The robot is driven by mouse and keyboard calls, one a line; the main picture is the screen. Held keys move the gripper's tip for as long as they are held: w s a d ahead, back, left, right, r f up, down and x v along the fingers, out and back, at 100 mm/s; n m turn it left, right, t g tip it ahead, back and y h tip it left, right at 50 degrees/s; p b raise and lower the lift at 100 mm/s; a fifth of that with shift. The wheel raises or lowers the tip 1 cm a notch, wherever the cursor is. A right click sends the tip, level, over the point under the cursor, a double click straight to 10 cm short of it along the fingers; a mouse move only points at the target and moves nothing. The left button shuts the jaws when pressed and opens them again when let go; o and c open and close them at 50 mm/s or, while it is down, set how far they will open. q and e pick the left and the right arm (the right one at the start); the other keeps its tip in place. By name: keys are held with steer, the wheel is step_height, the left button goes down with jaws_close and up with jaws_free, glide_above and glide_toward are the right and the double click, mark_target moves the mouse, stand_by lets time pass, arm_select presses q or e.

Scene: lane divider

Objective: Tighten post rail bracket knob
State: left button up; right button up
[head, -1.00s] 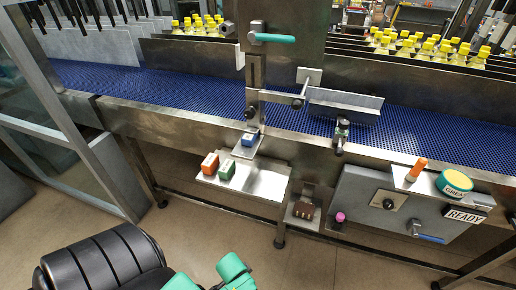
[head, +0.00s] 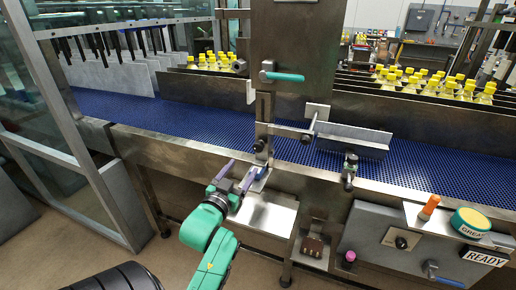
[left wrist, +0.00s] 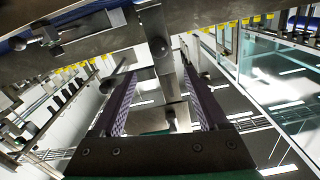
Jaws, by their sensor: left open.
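The steel post (head: 264,118) stands at the conveyor's front edge, with a rail bracket at its lower part. A dark round knob (head: 259,146) sits low on the post, and another dark knob (head: 306,138) ends the bracket's rod. My left gripper (head: 243,170) is open, with its purple fingers just below and left of the post, apart from the low knob. My right gripper is not in view.
A steel shelf (head: 270,215) hangs below the conveyor, its left part hidden by my gripper. The blue belt (head: 190,118) runs behind the post. A guide plate (head: 350,140) and the grey control box (head: 380,225) lie to the right.

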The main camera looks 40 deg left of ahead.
mark_target(257, 148)
arm_select(q)
steer(key=p+x, duration=0.3)
steer(key=x, duration=0.9)
steer(key=shift+w+a, duration=0.1)
steer(key=shift+w, duration=0.1)
steer(key=shift+w+a, duration=0.15)
steer(key=shift+w, duration=0.35)
jaws_close()
